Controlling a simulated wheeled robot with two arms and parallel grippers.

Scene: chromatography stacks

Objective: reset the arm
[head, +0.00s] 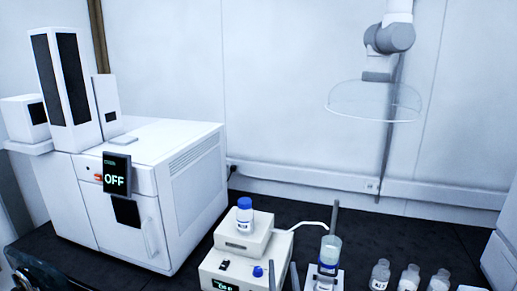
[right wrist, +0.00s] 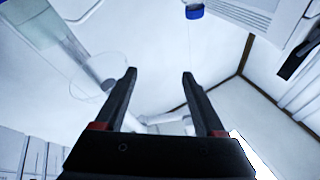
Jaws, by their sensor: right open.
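The two fingers of my right gripper (head: 283,268) rise from the bottom edge of the head view, between the white instrument with the small display and the stand with the blue-labelled vessel. In the right wrist view my right gripper (right wrist: 159,74) is open, its two dark fingers well apart with nothing between them. A dark mechanical shape is cut off at the bottom left corner of the head view; I cannot tell whether it is part of my left gripper.
Near the right gripper are a stacked white instrument (head: 236,263), a blue-capped bottle (head: 244,222) on it, and a blue-labelled vessel (head: 329,256). Several small bottles (head: 409,279) stand to the right. A large white machine (head: 165,185) reads OFF. A clear hood (head: 372,101) hangs behind.

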